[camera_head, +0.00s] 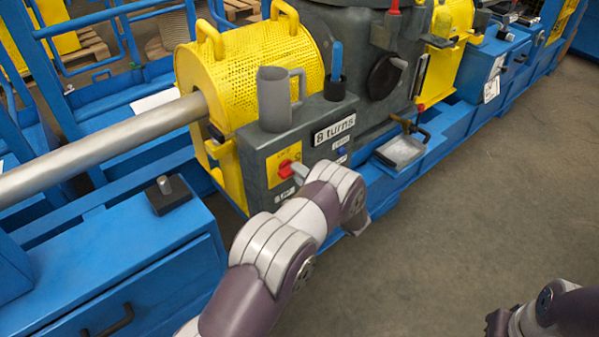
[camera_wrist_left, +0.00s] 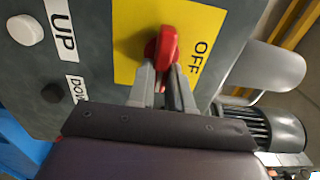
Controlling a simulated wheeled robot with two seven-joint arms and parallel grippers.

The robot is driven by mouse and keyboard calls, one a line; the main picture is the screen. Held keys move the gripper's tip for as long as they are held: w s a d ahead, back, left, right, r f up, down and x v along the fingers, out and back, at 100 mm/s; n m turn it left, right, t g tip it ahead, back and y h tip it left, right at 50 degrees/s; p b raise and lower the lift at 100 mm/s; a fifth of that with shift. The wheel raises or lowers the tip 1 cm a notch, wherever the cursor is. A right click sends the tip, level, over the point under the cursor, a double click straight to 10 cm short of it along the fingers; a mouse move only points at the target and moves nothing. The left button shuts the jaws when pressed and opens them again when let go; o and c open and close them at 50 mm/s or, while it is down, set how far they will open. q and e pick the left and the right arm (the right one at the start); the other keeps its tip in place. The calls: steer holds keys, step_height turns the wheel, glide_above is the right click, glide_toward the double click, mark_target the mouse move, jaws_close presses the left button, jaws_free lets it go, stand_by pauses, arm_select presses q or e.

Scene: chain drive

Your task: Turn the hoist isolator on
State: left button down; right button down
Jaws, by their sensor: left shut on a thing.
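The hoist isolator is a red rotary handle (camera_head: 285,170) on a yellow plate (camera_head: 283,158), on the front of a dark grey control box (camera_head: 255,180). In the left wrist view the red handle (camera_wrist_left: 162,47) stands on the yellow plate (camera_wrist_left: 128,50), with the word OFF beside it. My left gripper (camera_wrist_left: 165,72) is shut on the red handle, its two fingers on either side of it. In the head view the left gripper (camera_head: 298,171) reaches the handle from the lower right. My right gripper (camera_head: 497,322) is at the bottom right edge, mostly cut off.
The UP button is white (camera_wrist_left: 25,30) and the DOWN button black (camera_wrist_left: 52,93), both on the same box. A grey mug (camera_head: 274,100) stands on the box, near a blue-handled tool (camera_head: 336,62). A yellow mesh guard (camera_head: 250,75) and a steel shaft (camera_head: 90,150) lie left.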

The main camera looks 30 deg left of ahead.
arm_select(q)
steer(key=shift+f, duration=0.1)
stand_by(0.3)
steer(key=c, duration=1)
jaws_free()
steer(key=shift+c, duration=0.2)
steer(key=v, duration=1.2)
steer(key=shift+s+d, duration=0.2)
steer(key=shift+d, duration=0.15)
